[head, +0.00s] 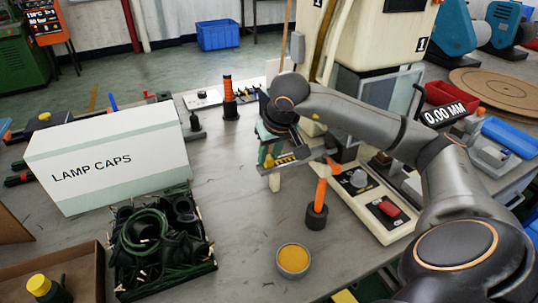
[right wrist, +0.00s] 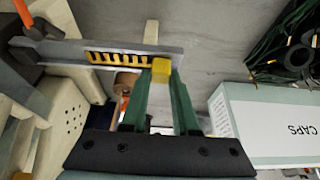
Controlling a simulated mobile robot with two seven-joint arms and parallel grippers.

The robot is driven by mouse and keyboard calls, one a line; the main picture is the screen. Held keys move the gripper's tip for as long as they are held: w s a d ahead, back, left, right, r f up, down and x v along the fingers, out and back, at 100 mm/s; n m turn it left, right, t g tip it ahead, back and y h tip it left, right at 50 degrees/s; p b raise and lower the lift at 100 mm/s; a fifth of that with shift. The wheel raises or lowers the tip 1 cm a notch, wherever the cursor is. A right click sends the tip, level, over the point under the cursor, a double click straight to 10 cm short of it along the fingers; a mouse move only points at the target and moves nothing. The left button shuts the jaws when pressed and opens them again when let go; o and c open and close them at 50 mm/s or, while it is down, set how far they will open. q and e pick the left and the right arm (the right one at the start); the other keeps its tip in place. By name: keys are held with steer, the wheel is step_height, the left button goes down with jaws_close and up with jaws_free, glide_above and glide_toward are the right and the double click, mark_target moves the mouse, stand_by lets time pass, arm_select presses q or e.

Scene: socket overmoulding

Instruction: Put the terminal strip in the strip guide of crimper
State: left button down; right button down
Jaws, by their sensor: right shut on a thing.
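The terminal strip (right wrist: 120,58) is a yellow comb-like piece with a yellow block at one end. My right gripper (right wrist: 161,70) has green fingers and is shut on that end block. In the right wrist view the toothed part lies along the grey strip guide (right wrist: 62,48) of the crimper; I cannot tell whether it is fully seated. In the head view the strip (head: 285,160) shows small beside the green fingers of my right gripper (head: 266,158), at the crimper (head: 358,182). My left gripper is not in view.
A white lamp caps box (head: 110,155) and a black tray of green-wired sockets (head: 118,283) stand at left. An orange-handled tool (head: 318,200) and a cup of yellow material (head: 293,260) stand near the crimper.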

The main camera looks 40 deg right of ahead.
steer(key=shift+f, duration=0.15)
steer(key=c, duration=0.7)
jaws_free()
steer(key=shift+s+r, duration=0.1)
steer(key=shift+r, duration=0.5)
steer(key=p+v, duration=0.2)
steer(key=v, duration=0.9)
steer(key=shift+s+a+r, duration=0.1)
steer(key=shift+s, duration=0.05)
